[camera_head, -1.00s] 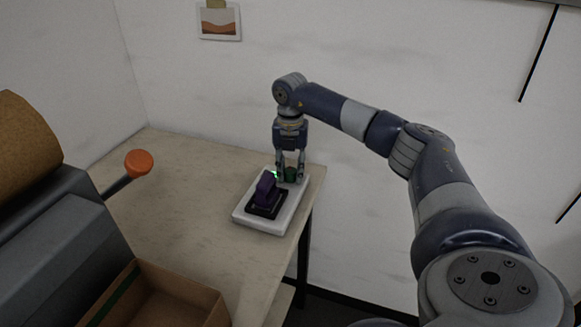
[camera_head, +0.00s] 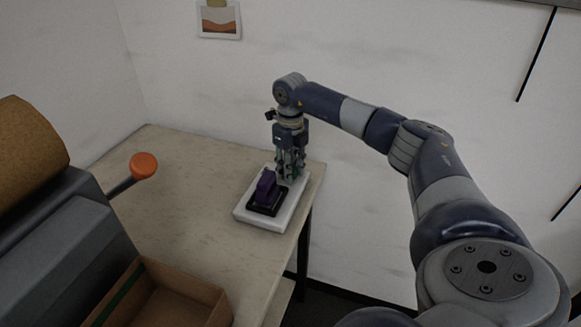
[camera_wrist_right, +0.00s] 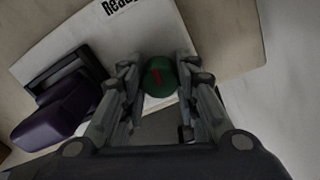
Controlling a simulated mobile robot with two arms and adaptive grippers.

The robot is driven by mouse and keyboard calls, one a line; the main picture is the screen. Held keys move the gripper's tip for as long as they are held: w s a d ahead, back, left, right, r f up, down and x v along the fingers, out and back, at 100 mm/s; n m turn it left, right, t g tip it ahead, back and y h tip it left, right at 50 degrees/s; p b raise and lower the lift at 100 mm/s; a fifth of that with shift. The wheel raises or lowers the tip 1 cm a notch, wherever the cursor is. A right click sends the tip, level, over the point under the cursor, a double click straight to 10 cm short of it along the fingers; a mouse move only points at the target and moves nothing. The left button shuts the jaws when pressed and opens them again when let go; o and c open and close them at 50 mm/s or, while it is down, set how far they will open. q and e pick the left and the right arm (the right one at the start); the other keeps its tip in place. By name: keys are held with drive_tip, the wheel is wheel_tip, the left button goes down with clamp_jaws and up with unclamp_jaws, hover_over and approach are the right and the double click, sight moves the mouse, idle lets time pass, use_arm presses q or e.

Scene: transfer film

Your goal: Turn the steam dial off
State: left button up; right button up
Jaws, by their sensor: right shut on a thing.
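The dial is a round green knob (camera_wrist_right: 160,77) with a red mark on top, seen in the right wrist view. It sits on a white panel (camera_head: 267,222) on the table, and it is mostly hidden by the fingers in the head view. My right gripper (camera_head: 290,177) points down at the panel's far right part. In the right wrist view its fingers (camera_wrist_right: 160,88) stand on both sides of the knob and are shut on it. My left gripper is in neither view.
A purple block-like handle (camera_head: 266,188) in a black frame stands on the panel close left of my gripper. An orange-knobbed lever (camera_head: 144,166) on a grey machine and an open cardboard box (camera_head: 172,300) are at left. The table's middle is clear.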

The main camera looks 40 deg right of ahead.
drive_tip(key=shift+n, duration=1.1)
drive_tip(key=o, duration=1.1)
drive_tip(key=shift+c, duration=0.2)
drive_tip(key=shift+r, duration=0.1)
wheel_tip(320, 180, up, 12)
